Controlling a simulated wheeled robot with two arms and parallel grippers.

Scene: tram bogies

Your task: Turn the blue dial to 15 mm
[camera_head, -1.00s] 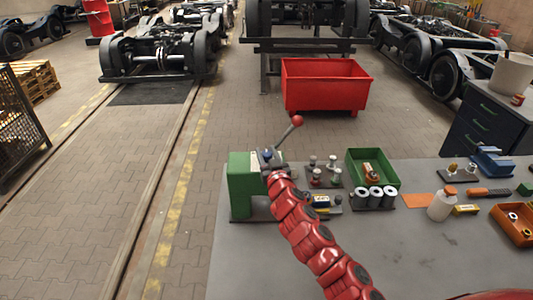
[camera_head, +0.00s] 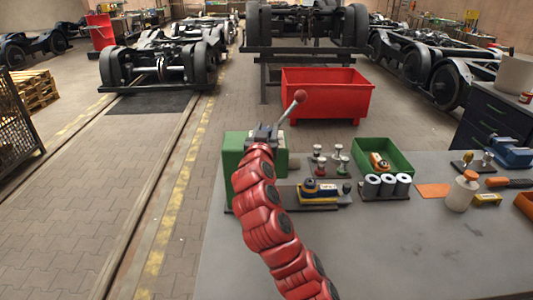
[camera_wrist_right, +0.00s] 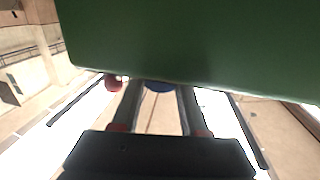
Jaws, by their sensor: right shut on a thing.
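The green machine (camera_head: 233,150) stands at the back left of the grey workbench. Its lever, with a red ball knob (camera_head: 300,96), leans up and to the right. My right gripper (camera_head: 262,134) is at the top of the machine, at the end of the red arm. In the right wrist view, a green face of the machine (camera_wrist_right: 190,45) fills the top. The blue dial (camera_wrist_right: 158,87) shows there as a small blue edge between the two fingertips of my right gripper (camera_wrist_right: 160,95), which is shut on it. The dial's scale and reading are hidden. My left gripper is not in view.
A yellow and dark device (camera_head: 318,193) lies right of my arm. The front of the bench (camera_head: 390,250) is clear. A red cart (camera_head: 325,97) stands behind.

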